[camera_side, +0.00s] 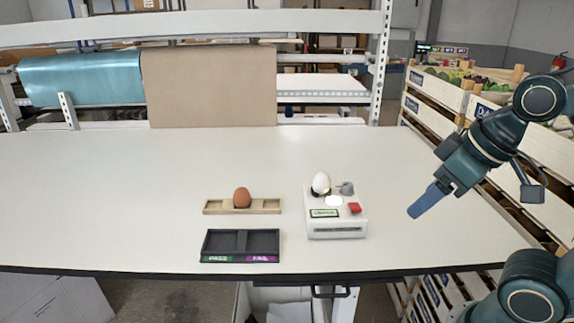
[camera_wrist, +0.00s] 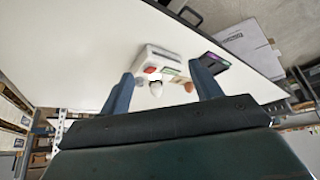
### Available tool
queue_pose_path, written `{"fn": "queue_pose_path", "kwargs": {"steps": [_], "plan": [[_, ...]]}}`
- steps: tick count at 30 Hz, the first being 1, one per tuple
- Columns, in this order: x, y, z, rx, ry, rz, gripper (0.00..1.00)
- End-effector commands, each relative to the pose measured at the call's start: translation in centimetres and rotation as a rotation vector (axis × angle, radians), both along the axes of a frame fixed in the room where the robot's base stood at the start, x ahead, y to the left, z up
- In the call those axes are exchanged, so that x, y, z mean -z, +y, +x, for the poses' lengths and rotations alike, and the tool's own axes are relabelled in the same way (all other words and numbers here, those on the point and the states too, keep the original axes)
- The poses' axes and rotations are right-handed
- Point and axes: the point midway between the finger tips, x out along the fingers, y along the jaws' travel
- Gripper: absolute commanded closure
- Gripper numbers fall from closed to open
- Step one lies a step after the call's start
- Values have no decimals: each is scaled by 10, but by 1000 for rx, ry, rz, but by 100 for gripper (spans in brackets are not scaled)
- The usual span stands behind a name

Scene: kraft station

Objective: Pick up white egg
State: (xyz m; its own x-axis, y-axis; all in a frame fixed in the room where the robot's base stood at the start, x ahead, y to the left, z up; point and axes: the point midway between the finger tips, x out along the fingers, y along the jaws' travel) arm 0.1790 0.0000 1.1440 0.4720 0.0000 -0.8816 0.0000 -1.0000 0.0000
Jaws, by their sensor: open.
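The white egg (camera_side: 321,184) stands upright on top of the white device (camera_side: 336,226), at its back left. A brown egg (camera_side: 242,197) sits in the tan wooden tray (camera_side: 213,207) to the left. My gripper (camera_side: 416,212) is in the air to the right of the device, empty and well apart from both eggs. In the wrist view my gripper (camera_wrist: 162,90) shows its two blue fingers spread wide. The white egg (camera_wrist: 156,89) shows between them, farther off, and so does part of the brown egg (camera_wrist: 189,87).
A dark two-compartment tray (camera_side: 205,246) with green and purple labels lies empty near the front edge. The device has a red button (camera_side: 354,208) and a grey knob (camera_side: 346,188). Wooden crates (camera_side: 436,92) stand at the right. The table (camera_side: 100,190) is clear at left and back.

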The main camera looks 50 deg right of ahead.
Motion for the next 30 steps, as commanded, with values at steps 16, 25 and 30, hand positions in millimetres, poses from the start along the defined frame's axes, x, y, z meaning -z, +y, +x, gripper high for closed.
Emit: {"fn": "queue_pose_path", "kwargs": {"steps": [16, 25, 30], "plan": [[-12, -8, 14, 78, 24, 10, 36], [-43, -29, 60, 349, 94, 50, 36], [-58, -39, 92, 533, 133, 79, 36]]}}
